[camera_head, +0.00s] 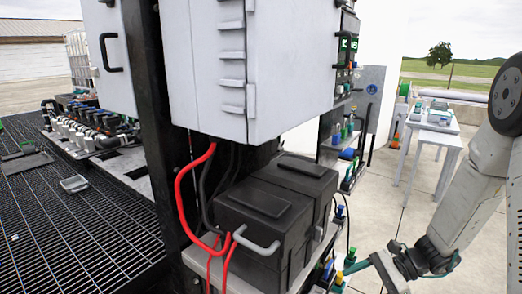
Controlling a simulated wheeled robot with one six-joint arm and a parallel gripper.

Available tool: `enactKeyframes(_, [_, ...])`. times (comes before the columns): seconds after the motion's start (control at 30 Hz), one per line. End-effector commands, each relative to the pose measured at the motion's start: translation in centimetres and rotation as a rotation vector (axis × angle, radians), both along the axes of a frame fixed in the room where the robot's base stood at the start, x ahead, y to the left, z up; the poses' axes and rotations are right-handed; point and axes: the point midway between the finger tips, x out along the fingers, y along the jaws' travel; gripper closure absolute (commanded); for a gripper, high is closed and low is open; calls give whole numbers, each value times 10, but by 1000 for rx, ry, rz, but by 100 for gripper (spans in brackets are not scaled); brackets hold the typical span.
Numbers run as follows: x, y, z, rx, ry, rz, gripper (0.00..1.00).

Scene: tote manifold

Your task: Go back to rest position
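My arm (478,190) comes in at the right edge, with a large dark joint at the top. It slants down and left to a dark wrist joint (437,256) near the bottom. The wrist is at the right of the shelf with the black batteries, low in the picture. I cannot tell if it touches anything.
A grey cabinet (285,75) and dark post (155,110) stand in the middle. Black battery boxes (265,222) with red cables sit below. A valve manifold (90,128) and dark grating (75,225) are left. A white table (432,125) stands behind on open concrete.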

Motion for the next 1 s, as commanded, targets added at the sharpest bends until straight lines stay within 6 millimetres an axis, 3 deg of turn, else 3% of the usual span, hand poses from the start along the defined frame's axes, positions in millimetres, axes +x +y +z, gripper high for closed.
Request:
enactKeyframes(0.1, [-29, 7, 41, -82, -86, 197, 28])
enactKeyframes(0.4, [-100, 4, 116, -323, -280, 637, 28])
enactKeyframes(0.7, [-157, -13, 173, -608, -463, 971, 28])
enactKeyframes(1.0, [-197, -23, 221, -883, -663, 1150, 28])
